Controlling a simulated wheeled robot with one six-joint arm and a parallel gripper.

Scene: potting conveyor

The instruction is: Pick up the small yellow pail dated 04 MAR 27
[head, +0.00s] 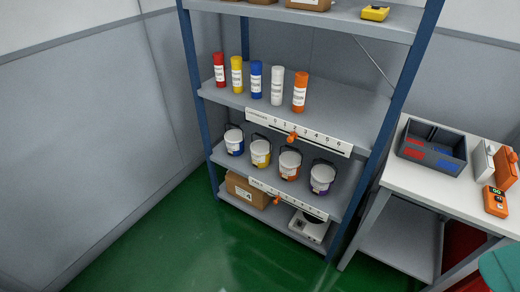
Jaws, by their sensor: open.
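The small yellow pail (260,153) stands upright on the middle-low shelf of a blue-posted rack in the head view. It is white above and yellow below, with a dark wire handle and a white label. The label print is too small to read, so I cannot confirm the date. A blue pail (234,141) stands left of it, and an orange pail (290,165) and a purple pail (321,179) stand to its right, with gaps between them. My gripper is not in view.
Coloured cylinders (256,80) stand on the shelf above. Number strips with orange pointers front both shelves (297,133). Below are a cardboard box (246,190) and a white device (309,226). A table with a grey bin (432,147) stands right. Green floor (190,240) before the rack is clear.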

